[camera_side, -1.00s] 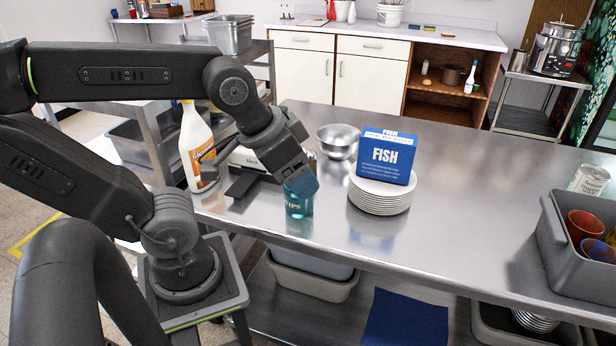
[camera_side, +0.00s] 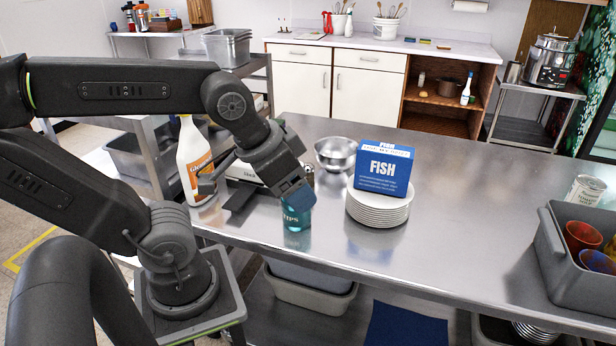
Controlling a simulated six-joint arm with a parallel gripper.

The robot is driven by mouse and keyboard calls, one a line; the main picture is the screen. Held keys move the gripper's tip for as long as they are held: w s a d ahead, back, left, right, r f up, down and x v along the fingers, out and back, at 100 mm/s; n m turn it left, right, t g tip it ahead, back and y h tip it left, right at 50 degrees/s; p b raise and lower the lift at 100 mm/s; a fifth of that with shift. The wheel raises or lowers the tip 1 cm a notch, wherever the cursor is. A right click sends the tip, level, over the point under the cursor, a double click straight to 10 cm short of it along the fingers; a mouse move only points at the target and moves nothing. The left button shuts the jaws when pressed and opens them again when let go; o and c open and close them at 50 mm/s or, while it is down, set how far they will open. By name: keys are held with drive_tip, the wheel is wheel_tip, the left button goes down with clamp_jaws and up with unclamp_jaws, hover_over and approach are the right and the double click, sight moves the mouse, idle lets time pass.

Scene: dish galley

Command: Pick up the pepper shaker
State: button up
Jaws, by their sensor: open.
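I cannot clearly make out a pepper shaker. A small metallic object (camera_side: 309,174) shows in part just right of my wrist, mostly hidden behind it, and could be the shaker. My gripper (camera_side: 297,194) is open, low over the left part of the steel counter. Nothing is seen held in the gripper.
A spray bottle (camera_side: 193,165) stands left of my wrist. A metal bowl (camera_side: 336,154) is behind the gripper. A blue FISH box (camera_side: 384,170) sits on stacked white plates (camera_side: 377,211) to the right. A grey bin (camera_side: 577,262) is far right. The counter (camera_side: 470,210) between is clear.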

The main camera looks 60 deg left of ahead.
drive_tip(key=shift+o, duration=0.2)
drive_tip(key=shift+a, duration=0.1)
drive_tip(key=n+g+y, duration=0.2)
drive_tip(key=n, duration=0.3)
approach(309, 165)
drive_tip(key=x, duration=0.7)
drive_tip(key=shift+w+a+f, duration=0.1)
drive_tip(key=shift+f, duration=0.15)
drive_tip(key=shift+n, duration=0.3)
drive_tip(key=shift+a+x, duration=0.2)
drive_tip(key=shift+x, duration=2.65)
drive_tip(key=shift+c, duration=0.4)
drive_tip(key=c, duration=1)
